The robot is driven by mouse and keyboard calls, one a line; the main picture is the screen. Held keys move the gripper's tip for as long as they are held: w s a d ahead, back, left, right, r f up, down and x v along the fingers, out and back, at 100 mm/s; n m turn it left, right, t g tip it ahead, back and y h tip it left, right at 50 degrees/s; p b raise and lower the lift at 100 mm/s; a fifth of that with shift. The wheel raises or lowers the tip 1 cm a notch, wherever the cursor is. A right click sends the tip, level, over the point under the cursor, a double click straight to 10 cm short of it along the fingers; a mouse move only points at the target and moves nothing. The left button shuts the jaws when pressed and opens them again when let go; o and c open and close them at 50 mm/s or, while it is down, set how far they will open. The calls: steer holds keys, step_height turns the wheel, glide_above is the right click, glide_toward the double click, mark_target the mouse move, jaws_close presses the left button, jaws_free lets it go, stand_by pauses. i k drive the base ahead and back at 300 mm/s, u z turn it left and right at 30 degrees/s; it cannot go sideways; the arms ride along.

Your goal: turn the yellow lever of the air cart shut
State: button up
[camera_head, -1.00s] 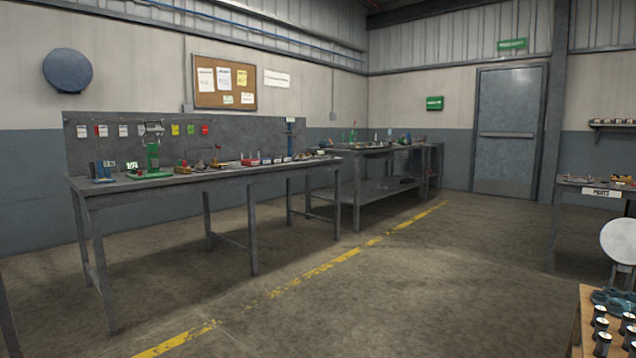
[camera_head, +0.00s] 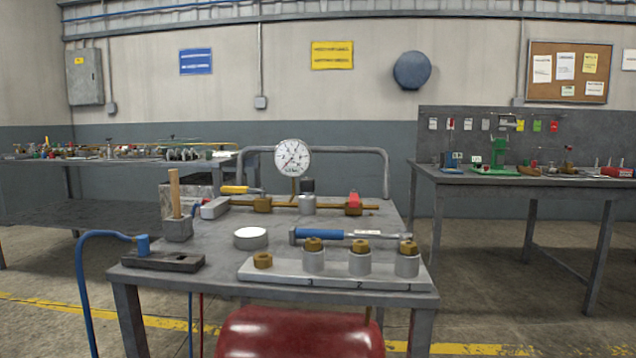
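The air cart (camera_head: 395,222) stands in front of me, a grey-topped cart with a rail at its back. A brass pipe line (camera_head: 285,205) runs across its top, with a round white pressure gauge (camera_head: 292,158) standing above it. The yellow lever (camera_head: 236,190) is at the left end of this line, by a brass valve body (camera_head: 262,204). It points left and looks roughly along the pipe. A red handle or cap (camera_head: 354,199) sits on the right valve. My gripper is not in view.
On the cart's near side are a silver block with brass fittings (camera_head: 335,272), a blue-handled tool (camera_head: 320,234), a white disc (camera_head: 250,238) and a blue hose (camera_head: 83,270). A red tank (camera_head: 300,335) is below. Benches stand left (camera_head: 120,163) and right (camera_head: 450,178); floor between is open.

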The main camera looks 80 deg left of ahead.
mark_target(225, 189)
steer(key=u, duration=2.25)
steer(key=i, duration=0.5)
steer(key=u, duration=0.5)
steer(key=k, duration=0.35)
steer(key=u, duration=0.8)
